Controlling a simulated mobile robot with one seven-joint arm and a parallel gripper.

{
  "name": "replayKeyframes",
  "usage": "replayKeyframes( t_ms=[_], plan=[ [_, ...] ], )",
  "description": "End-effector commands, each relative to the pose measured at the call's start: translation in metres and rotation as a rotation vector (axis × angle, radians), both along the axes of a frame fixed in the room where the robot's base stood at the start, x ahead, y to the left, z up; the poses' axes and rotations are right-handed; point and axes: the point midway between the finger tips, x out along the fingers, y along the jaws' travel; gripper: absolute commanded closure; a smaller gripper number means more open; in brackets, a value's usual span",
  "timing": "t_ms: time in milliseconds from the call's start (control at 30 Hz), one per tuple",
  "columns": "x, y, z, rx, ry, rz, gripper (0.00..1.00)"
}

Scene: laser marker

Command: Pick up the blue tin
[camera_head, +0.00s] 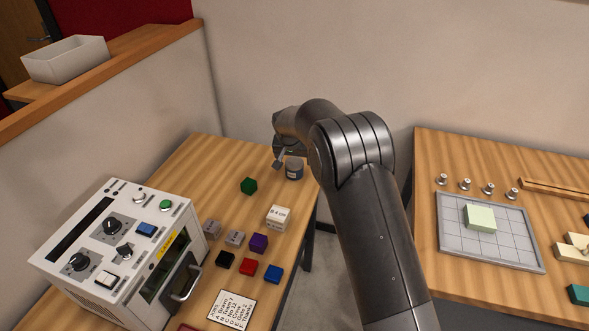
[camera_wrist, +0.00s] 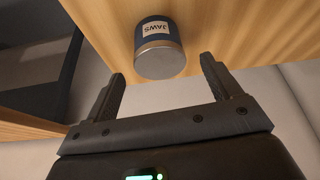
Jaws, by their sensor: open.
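The blue tin (camera_head: 294,169) stands near the back right edge of the left table, with a grey lid. In the wrist view the tin (camera_wrist: 158,48) shows a pale label reading "JAWS" and its lid faces the camera. My gripper (camera_head: 280,164) is just left of the tin in the head view, partly hidden by my arm. In the wrist view my gripper (camera_wrist: 162,75) is open, its two fingers spread either side of the lid's near edge. The tin lies just beyond the fingertips, and nothing is between the fingers.
A green cube (camera_head: 248,186) and a white labelled box (camera_head: 278,217) stand nearer on the same table. Several small coloured blocks and a white machine (camera_head: 120,255) are further front. A wall rises behind the table. A second table (camera_head: 450,150) stands right, across a gap.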

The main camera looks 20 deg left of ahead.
Motion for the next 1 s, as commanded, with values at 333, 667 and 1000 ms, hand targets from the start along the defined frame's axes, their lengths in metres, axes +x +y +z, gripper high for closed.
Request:
replayKeyframes(
  t_ms=[333, 667, 1000],
  plan=[
    [0.008, 0.000, -0.034, -0.001, 0.001, 0.000, 0.17],
    [0.017, 0.002, -0.052, 0.002, -0.002, 0.001, 0.17],
    [0.016, 0.002, -0.052, 0.001, -0.001, 0.000, 0.40]
  ],
)
